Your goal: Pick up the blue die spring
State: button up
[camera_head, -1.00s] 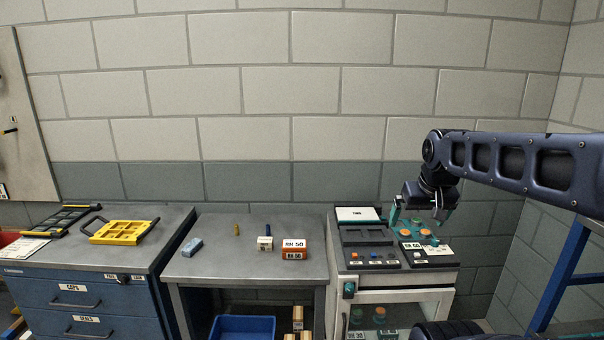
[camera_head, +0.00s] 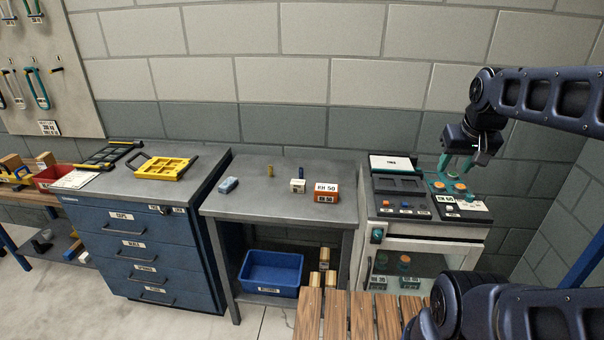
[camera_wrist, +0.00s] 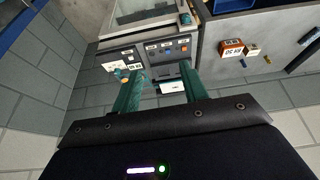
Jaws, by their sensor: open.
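A small dark blue upright piece (camera_head: 301,158), which looks like the blue die spring, stands on the grey metal table (camera_head: 240,205), behind a small white-faced block. It also shows as a small blue spot in the wrist view (camera_wrist: 243,63). Its coils are too small to make out. My gripper (camera_head: 458,165) is well to the right of it, above the white test machine. In the wrist view my gripper (camera_wrist: 163,72) has its two teal fingers apart with nothing held between them.
A blue bin (camera_head: 272,270) sits below. A drawer cabinet (camera_head: 140,245) stands left, the test machine (camera_head: 432,228) right.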

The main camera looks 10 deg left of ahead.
jog(key=w+a+r+n+g, duration=0.1)
jog(key=w+a+r+n, duration=0.15)
jog(key=w, duration=0.45)
jog(key=w+a+r+n, duration=0.1)
jog(key=w+a+n, duration=0.15)
jog(key=w, duration=0.55)
jog(key=n+g, duration=0.4)
jog(key=n, duration=0.9)
send_over(301, 178)
jog(key=f, duration=2.5)
jog(key=shift+w+d+f, duration=0.35)
jog(key=shift+w+d, duration=0.05)
jog(key=shift+a+f, duration=0.3)
jog(key=shift+f, duration=0.2)
notch_tip(301, 178, down, 10)
jog(key=shift+w+a+f, duration=0.1)
jog(key=shift+w+f, duration=0.05)
jog(key=shift+f, duration=0.1)
grip_shut()
